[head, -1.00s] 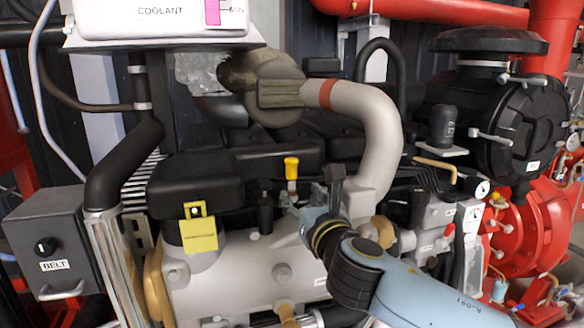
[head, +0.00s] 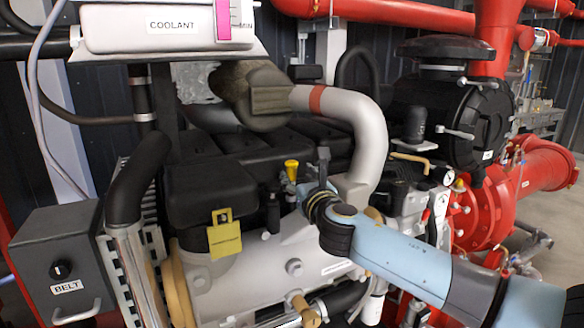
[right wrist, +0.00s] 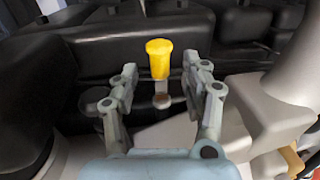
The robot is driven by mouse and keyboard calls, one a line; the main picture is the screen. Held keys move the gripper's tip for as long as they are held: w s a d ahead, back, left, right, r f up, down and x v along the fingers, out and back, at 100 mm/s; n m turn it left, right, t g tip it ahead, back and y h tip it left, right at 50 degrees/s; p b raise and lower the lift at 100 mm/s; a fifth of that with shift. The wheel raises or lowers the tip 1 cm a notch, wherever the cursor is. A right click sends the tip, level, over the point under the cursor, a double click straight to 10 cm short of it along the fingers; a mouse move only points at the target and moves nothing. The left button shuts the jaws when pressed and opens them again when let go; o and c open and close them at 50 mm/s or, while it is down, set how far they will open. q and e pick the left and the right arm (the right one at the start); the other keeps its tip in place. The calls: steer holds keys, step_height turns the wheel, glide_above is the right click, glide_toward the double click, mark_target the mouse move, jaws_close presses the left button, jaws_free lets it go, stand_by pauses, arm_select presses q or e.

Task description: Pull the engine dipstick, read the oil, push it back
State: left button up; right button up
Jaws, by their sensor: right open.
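The yellow dipstick handle (head: 291,168) stands upright beside the black engine cover, its lower part hidden in the head view by my right gripper (head: 297,192). In the right wrist view, the yellow handle (right wrist: 159,58) lies just beyond and between the open fingertips of my right gripper (right wrist: 166,78). The fingers are spread on either side of its line and do not appear to touch it. A small pale stub with a round end (right wrist: 161,101) shows below the handle. My left gripper is out of view.
A pale exhaust pipe (head: 368,140) curves down close to the right of my gripper. A yellow tag (head: 224,235) hangs on the left of the engine. A coolant tank (head: 165,25) is above left, a belt box (head: 62,262) lower left, red pipework (head: 520,190) right.

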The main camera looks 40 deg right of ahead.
mark_target(294, 172)
steer(key=x, duration=0.5)
steer(key=shift+w, duration=0.15)
steer(key=shift+c, duration=0.2)
jaws_close()
